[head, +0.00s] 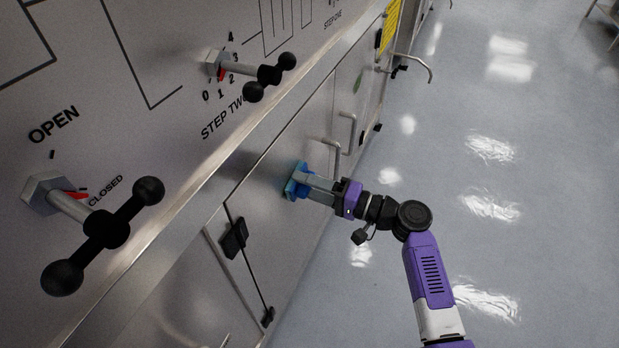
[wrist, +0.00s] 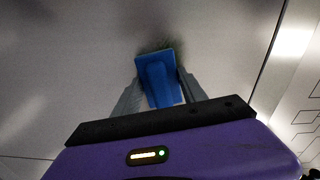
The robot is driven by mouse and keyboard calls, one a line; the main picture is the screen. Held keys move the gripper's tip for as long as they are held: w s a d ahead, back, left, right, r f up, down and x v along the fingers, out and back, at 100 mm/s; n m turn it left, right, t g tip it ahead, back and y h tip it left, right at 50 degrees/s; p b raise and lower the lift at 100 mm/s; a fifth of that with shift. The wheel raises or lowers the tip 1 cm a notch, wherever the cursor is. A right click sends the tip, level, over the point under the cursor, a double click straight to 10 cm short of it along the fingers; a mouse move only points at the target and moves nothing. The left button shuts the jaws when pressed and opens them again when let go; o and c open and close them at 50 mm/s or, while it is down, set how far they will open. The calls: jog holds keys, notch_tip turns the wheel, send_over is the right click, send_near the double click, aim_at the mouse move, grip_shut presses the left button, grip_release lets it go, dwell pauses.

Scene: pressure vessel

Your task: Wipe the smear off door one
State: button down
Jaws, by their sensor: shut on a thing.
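My gripper (head: 314,188) is shut on a blue wiping pad (head: 294,184), held up to a metal door panel (head: 262,210) below the ledge. In the wrist view, the blue pad (wrist: 158,82) sits between the two grey fingers of my gripper (wrist: 160,90). A dark, blurry smear (wrist: 154,46) shows on the door just beyond the pad's far edge. The pad hides part of the panel, and I cannot tell whether it touches. A green mark (head: 358,84) shows on a door farther along. No door number is readable.
Two bar handles (head: 348,130) stick out from the doors beyond the pad. A black latch (head: 233,238) is on the near side. Valve handles (head: 105,230) jut out above the ledge. The floor (head: 490,200) to the right is clear.

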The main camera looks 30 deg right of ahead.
aim_at(280, 198)
jog(key=shift+s+a, duration=0.75)
jog(key=shift+a, duration=0.1)
jog(key=shift+s+a+p, duration=0.3)
jog(key=shift+s+a, duration=0.25)
jog(key=shift+a, duration=0.3)
jog(key=shift+s+a+p, duration=0.3)
jog(key=shift+s+a, duration=0.2)
jog(key=shift+a, duration=0.3)
jog(key=shift+r, duration=0.35)
jog(key=shift+w+d+b, duration=0.85)
jog(key=shift+w+d, duration=0.5)
jog(key=shift+d, duration=0.3)
jog(key=w+d+b, duration=0.4)
jog(key=d, duration=0.2)
jog(key=shift+w+d, duration=0.15)
jog(key=shift+w, duration=0.1)
jog(key=shift+s+a+p, duration=0.75)
jog(key=shift+s+a, duration=0.55)
jog(key=shift+a, duration=0.3)
